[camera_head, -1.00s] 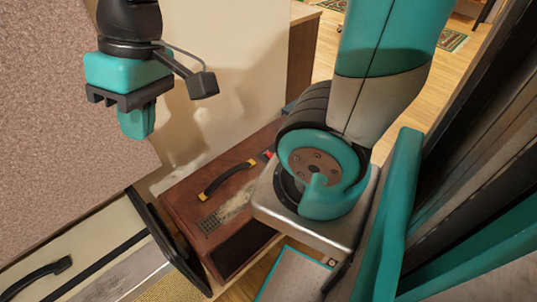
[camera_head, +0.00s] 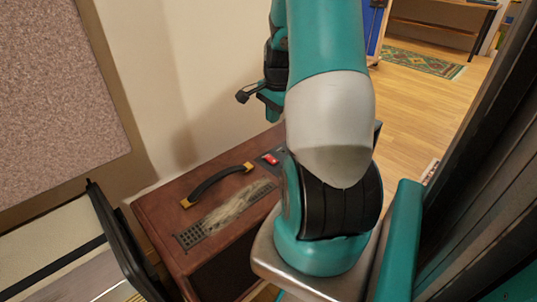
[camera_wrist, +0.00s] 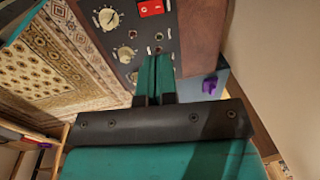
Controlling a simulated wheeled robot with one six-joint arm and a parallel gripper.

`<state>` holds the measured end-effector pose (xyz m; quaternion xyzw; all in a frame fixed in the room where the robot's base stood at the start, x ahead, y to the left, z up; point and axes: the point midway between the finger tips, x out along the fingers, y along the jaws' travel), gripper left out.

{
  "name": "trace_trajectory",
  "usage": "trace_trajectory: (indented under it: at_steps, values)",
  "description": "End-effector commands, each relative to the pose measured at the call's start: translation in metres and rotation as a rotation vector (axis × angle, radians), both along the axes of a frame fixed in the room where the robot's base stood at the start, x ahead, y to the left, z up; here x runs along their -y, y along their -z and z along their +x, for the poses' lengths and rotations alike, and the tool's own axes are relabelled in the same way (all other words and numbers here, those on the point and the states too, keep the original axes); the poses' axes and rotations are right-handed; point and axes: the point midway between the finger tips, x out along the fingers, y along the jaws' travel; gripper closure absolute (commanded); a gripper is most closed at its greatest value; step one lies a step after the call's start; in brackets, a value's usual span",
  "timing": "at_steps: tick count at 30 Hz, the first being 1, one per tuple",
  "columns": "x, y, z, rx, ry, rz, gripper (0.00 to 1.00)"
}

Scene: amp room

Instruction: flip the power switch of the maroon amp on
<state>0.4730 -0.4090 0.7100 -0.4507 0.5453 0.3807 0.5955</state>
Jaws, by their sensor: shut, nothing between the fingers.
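The maroon amp (camera_head: 160,215) stands on the floor in the head view, with a black handle and a worn patch on its top. Its red power switch (camera_head: 270,158) sits on a dark panel at the far right of the top. In the wrist view the red switch (camera_wrist: 150,8) is at the top edge, above knobs and jacks on the dark panel (camera_wrist: 140,45). My gripper (camera_wrist: 154,58) is shut and empty, its fingertips over the panel's lower end, apart from the switch. In the head view my gripper (camera_head: 270,105) is partly hidden behind my arm.
A cream amp or cabinet (camera_head: 45,245) with black edges stands left of the maroon amp. A plain wall (camera_head: 180,90) rises behind it. A purple item (camera_wrist: 210,85) on a blue-grey surface shows in the wrist view. Open wooden floor (camera_head: 415,120) and a rug (camera_head: 420,62) lie at the right.

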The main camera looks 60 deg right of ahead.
Motion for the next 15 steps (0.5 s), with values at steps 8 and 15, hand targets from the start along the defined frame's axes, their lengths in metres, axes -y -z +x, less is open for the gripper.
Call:
trace_trajectory:
  at_steps: [8,15]
  values:
    - [0.0,0.018,0.002,0.0,-0.003,0.002,1.0]
    - [0.001,0.069,0.008,-0.002,-0.004,0.004,1.0]
